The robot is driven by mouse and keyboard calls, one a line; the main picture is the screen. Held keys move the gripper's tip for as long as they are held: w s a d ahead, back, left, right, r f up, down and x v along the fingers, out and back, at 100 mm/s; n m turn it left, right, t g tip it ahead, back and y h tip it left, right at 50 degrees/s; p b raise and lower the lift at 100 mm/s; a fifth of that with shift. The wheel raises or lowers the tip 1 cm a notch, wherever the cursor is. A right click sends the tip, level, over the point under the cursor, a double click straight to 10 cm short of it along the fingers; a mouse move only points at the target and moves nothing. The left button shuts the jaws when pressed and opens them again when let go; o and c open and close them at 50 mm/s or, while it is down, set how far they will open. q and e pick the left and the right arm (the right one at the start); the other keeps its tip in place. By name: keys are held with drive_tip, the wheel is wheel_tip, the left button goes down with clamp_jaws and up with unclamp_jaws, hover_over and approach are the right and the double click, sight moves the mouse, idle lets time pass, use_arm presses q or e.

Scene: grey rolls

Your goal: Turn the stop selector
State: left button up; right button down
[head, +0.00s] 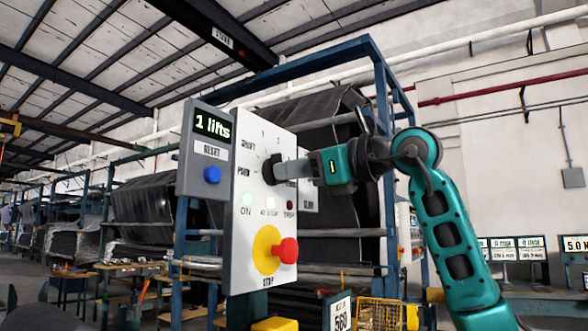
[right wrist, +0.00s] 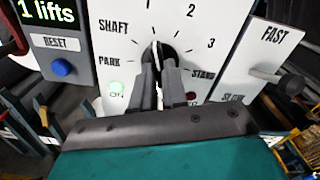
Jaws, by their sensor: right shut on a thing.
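A dark selector knob (head: 267,172) sits on a white control panel (head: 241,270), ringed by marks PARK, 1, 2, 3 and STAND, with SHAFT printed at upper left. In the right wrist view the knob (right wrist: 165,48) shows between the fingertips, partly covered; its exact pointing is hard to read. My right gripper (head: 276,172) reaches in from the right and is shut on the knob; its grey fingers also show in the right wrist view (right wrist: 159,66). My left gripper is not in view.
Below the knob are a lit green ON lamp (head: 247,198) and a red mushroom button (head: 286,250) on yellow, marked STOP. A display (head: 212,124) reads "1 lifts" above a blue RESET button (head: 212,174). A FAST/SLOW lever (right wrist: 275,80) stands to the right.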

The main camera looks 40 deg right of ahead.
use_arm(q)
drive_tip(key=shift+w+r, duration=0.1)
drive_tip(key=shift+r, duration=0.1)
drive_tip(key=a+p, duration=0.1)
drive_tip(key=p, duration=0.1)
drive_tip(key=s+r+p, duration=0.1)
drive_tip(key=p, duration=0.1)
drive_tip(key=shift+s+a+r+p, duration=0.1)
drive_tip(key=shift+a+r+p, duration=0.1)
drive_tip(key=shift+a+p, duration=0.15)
use_arm(e)
drive_tip(key=m, duration=2.3)
drive_tip(key=shift+m, duration=0.4)
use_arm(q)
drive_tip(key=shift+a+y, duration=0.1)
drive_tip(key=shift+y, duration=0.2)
use_arm(e)
drive_tip(key=c, duration=1.2)
unclamp_jaws()
drive_tip(key=shift+o, duration=0.2)
